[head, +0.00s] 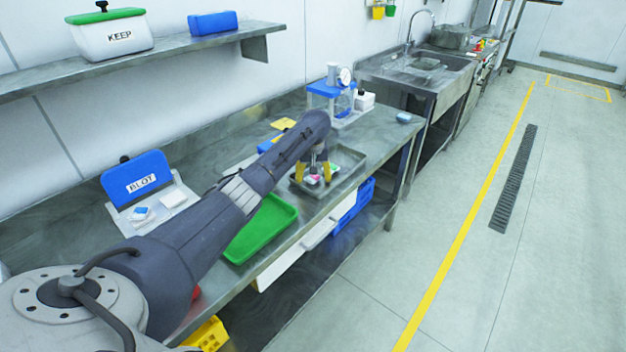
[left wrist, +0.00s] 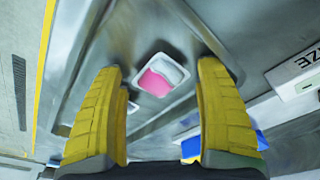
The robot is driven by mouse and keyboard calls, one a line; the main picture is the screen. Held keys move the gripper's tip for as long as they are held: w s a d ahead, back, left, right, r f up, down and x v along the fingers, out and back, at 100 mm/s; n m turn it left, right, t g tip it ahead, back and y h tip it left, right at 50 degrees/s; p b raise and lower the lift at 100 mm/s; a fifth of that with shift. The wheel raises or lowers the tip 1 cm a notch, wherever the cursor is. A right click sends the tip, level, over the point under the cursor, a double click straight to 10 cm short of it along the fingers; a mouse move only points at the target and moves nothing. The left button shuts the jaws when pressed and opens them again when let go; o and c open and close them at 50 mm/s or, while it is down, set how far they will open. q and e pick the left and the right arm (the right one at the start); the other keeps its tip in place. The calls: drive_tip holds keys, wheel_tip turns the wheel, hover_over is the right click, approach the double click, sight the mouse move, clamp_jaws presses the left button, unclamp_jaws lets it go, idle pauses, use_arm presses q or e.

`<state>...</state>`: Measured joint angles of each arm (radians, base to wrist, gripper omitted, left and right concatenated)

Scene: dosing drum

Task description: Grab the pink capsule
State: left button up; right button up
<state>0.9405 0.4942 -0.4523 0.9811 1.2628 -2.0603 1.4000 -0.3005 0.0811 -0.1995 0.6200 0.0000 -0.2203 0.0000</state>
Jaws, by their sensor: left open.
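The pink capsule (left wrist: 155,83) shows in the left wrist view as a pink patch in a small white square dish (left wrist: 179,72), beyond my fingertips. In the head view a bit of pink (head: 313,178) shows low between my fingers, partly hidden by them. My left gripper (head: 313,176) points down over the metal tray (head: 352,160), its yellow fingers apart. In the left wrist view the open fingers (left wrist: 162,85) stand on either side of the dish, with nothing between them. My right gripper is not in view.
A green tray (head: 262,228) lies beside the metal tray, under my arm. A blue-topped device with a gauge (head: 328,90) stands behind. A box marked BLOT (head: 138,180) is at the left. A KEEP container (head: 112,38) sits on the shelf. The bench's far right is mostly clear.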

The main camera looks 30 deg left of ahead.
use_arm(q)
drive_tip(key=shift+f, duration=0.1)
drive_tip(key=shift+c, duration=0.3)
drive_tip(key=c, duration=1.1)
drive_tip(key=shift+o, duration=0.2)
